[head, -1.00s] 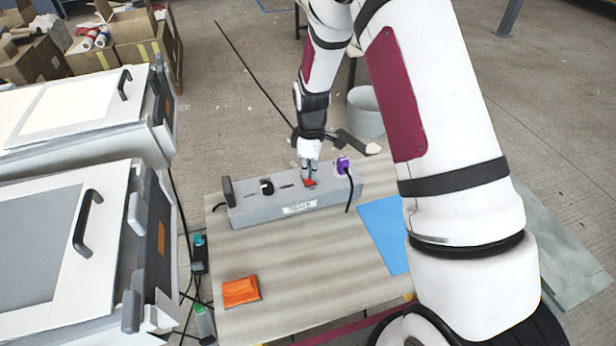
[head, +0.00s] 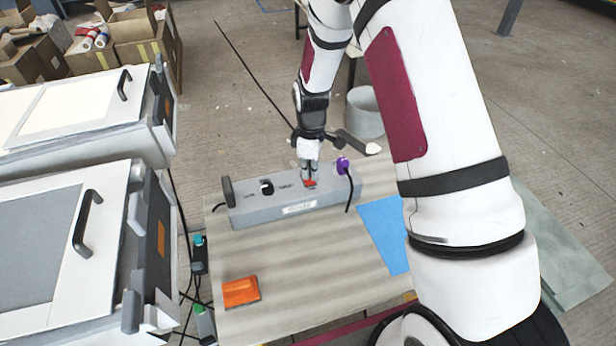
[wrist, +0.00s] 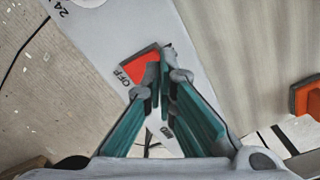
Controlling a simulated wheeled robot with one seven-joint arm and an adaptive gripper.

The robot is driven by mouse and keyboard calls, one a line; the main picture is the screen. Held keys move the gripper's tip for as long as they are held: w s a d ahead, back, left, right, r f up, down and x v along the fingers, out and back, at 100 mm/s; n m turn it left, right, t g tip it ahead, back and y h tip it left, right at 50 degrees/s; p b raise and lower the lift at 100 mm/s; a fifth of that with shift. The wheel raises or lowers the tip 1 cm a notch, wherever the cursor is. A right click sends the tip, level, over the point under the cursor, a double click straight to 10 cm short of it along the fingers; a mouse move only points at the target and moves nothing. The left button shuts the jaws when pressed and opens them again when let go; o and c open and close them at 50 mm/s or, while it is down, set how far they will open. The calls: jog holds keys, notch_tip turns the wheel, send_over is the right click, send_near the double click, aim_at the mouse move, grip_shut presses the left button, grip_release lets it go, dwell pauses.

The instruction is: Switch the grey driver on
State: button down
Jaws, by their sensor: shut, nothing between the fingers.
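The grey driver (head: 265,205) is a long box at the back of the wooden table, with a white label on its front. A small red rocker switch (head: 310,183) sits on its top near the right end. In the wrist view the red switch (wrist: 143,68) lies beside printed "OFF" lettering. My gripper (head: 309,175) is shut and empty, pointing down at the switch. In the wrist view its fingertips (wrist: 171,72) are at the right edge of the switch and cover part of it. I cannot tell whether they touch it.
A purple plug (head: 343,165) with a black cable stands at the driver's right end. An orange block (head: 240,292) and a blue sheet (head: 384,232) lie on the table (head: 310,275). The table's middle is clear.

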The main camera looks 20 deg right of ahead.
aim_at(310, 182)
jog(key=shift+f+b, duration=0.5)
jog(key=shift+f, duration=0.65)
dwell(0.8)
jog(key=shift+r, duration=0.15)
jog(key=shift+r+p, duration=1.3)
jog(key=shift+r, duration=2.1)
